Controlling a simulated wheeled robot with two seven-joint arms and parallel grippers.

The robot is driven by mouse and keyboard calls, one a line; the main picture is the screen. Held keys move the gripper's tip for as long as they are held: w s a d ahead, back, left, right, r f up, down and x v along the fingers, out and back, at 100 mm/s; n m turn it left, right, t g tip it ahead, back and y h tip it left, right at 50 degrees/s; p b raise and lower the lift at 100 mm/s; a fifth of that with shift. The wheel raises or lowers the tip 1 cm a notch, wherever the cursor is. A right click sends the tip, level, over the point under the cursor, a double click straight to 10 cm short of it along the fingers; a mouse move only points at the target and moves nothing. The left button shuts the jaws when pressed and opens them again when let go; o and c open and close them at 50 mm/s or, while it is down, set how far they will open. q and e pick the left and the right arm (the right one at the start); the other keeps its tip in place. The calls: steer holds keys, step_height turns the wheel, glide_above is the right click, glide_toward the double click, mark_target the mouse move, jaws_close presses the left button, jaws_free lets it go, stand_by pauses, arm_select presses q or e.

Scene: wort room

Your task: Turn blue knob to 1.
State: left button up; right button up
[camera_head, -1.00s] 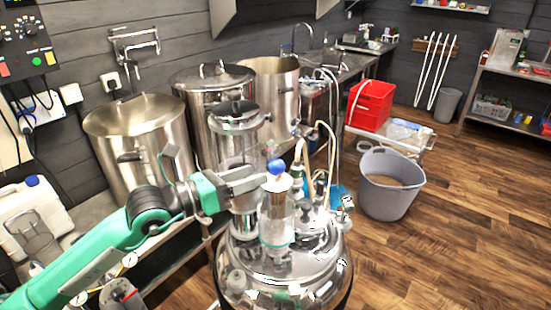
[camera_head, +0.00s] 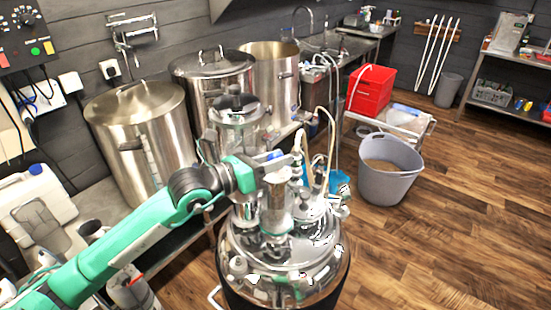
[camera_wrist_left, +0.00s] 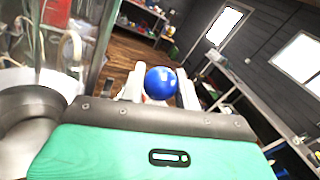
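The blue knob (camera_head: 275,154) is a round ball at the top of the fittings on the steel vessel (camera_head: 283,262) in the head view. In the left wrist view the knob (camera_wrist_left: 160,82) shows midway between my fingers. My left gripper (camera_head: 286,166) reaches in from the left at the knob's height. Its fingers are apart, one on each side of the knob in the wrist view (camera_wrist_left: 161,90). Whether they touch it I cannot tell. In the head view the fingers hide part of the knob. My right gripper is not in view.
Large steel pots (camera_head: 140,140) line the bench behind. A grey bucket (camera_head: 388,182) and a red crate (camera_head: 371,90) are to the right. The wooden floor (camera_head: 450,220) at right is clear.

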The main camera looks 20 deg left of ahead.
arm_select(q)
steer(key=shift+c, duration=0.6)
steer(key=shift+r+n+t+y, duration=0.1)
steer(key=shift+n+t+y, duration=0.7)
steer(key=shift+y, duration=0.2)
steer(key=o, duration=0.9)
steer(key=shift+o, duration=0.2)
